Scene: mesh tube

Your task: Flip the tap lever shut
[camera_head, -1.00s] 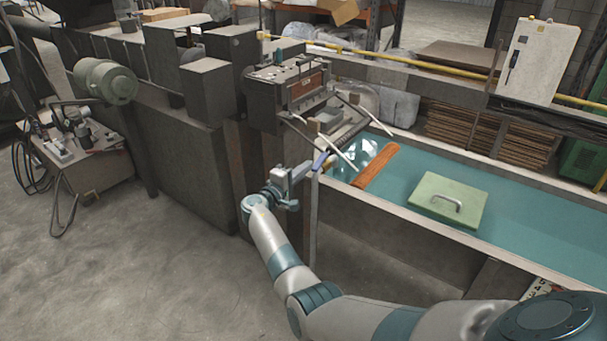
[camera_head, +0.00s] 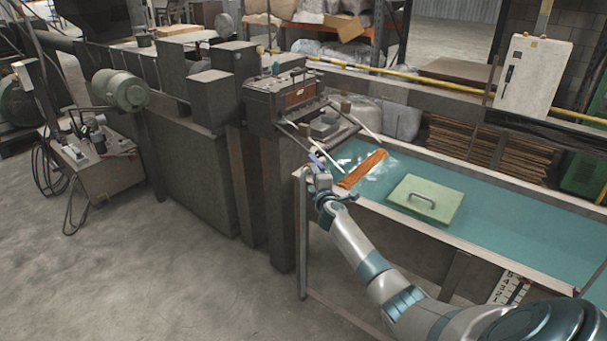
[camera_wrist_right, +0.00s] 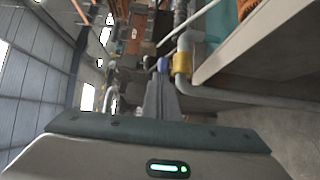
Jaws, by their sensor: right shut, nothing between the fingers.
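The tap lever (camera_head: 317,158) is a small blue handle at the near left corner of the water trough in the head view. In the right wrist view the blue lever (camera_wrist_right: 163,65) shows beside a brass valve body (camera_wrist_right: 182,68) on a grey pipe. My right gripper (camera_head: 318,172) is shut and empty, right at the lever and partly covering the valve in the head view. In the right wrist view its closed fingers (camera_wrist_right: 159,80) end just below the blue lever; I cannot tell whether they touch it. My left gripper is out of view.
Two pale rods and a dark machine (camera_head: 285,95) stand just behind the tap. The floor (camera_head: 190,270) at front left is clear.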

